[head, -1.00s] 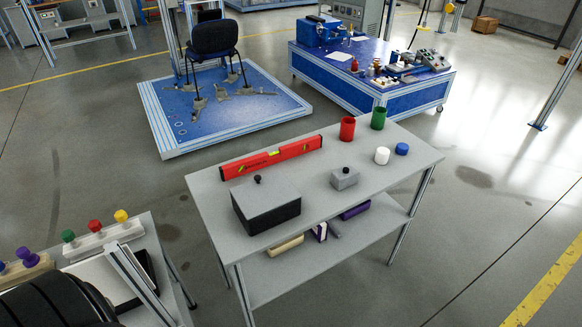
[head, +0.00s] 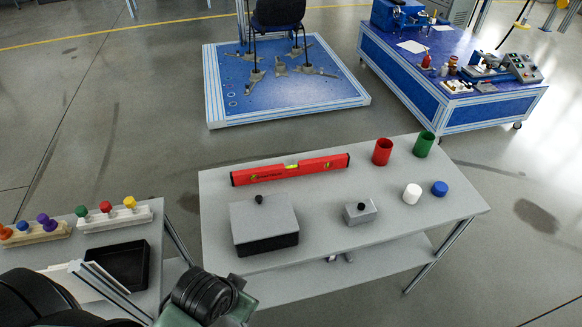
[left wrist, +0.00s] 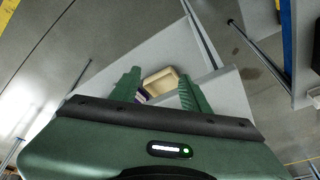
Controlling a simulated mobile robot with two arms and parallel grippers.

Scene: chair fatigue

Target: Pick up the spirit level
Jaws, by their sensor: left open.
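The red spirit level (head: 325,167) lies on the back left part of the grey table (head: 330,210), its long side along the rear edge. A small yellow-green vial shows at its middle. My left arm comes in from the bottom left of the head view, and its fingertips are not visible there. In the left wrist view my left gripper (left wrist: 158,82) is open and empty. A beige block lies beyond the gap between its fingers, apart from them. The spirit level does not show in that view. My right gripper is in neither view.
On the table are a black box with a grey lid (head: 265,225), a small grey block (head: 360,212), a red cup (head: 382,152), a green cup (head: 423,145), a white cylinder (head: 412,194) and a blue one (head: 439,188). A side table with a black tray (head: 117,264) stands left.

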